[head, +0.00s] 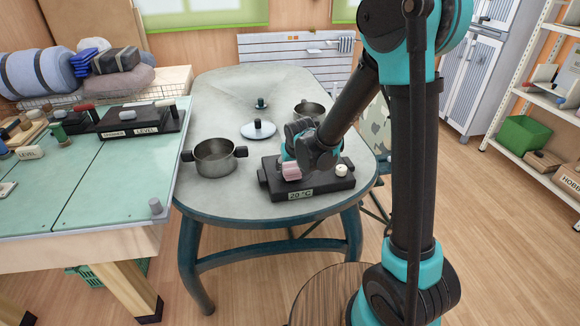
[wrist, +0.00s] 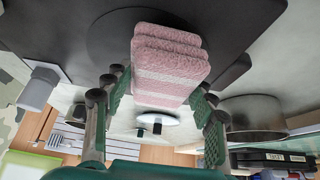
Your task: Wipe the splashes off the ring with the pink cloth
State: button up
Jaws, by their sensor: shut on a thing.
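The pink cloth (head: 291,172) is a folded, striped pad held in my gripper (head: 296,158). In the wrist view the cloth (wrist: 170,70) sits between the two green-padded fingers of my gripper (wrist: 160,92). The cloth is at the dark round ring (wrist: 100,45) of the black hotplate (head: 318,185); whether it touches the ring cannot be told. The hotplate stands near the table's front edge, with a "20 °C" label and a pale knob (head: 341,170). My gripper and the cloth hide most of the ring in the head view. I can make out no splashes.
A metal pot (head: 215,158) stands left of the hotplate on the table (head: 222,100). Another pot (head: 309,110) stands behind my gripper. A lid with a dark knob (head: 258,130) lies between them farther back. A green workbench (head: 110,185) adjoins on the left.

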jog(key=shift+f, duration=0.5)
dwell(0.3)
jog(key=shift+w+a+r, duration=0.1)
jog(key=shift+w+a, duration=0.15)
jog(key=shift+w, duration=0.55)
jog(key=shift+w+a+f, duration=0.1)
jog(key=shift+w+a, duration=0.2)
jog(key=shift+w, duration=0.5)
jog(key=shift+w+a+r, duration=0.1)
jog(key=shift+w+a, duration=0.15)
jog(key=shift+w, duration=0.55)
jog(key=shift+s+d, duration=0.25)
jog(key=shift+s, duration=0.55)
jog(key=shift+s+d, duration=0.3)
jog(key=shift+s, duration=0.5)
jog(key=shift+s+d, duration=0.25)
jog(key=shift+s, duration=0.55)
jog(key=shift+w, duration=0.15)
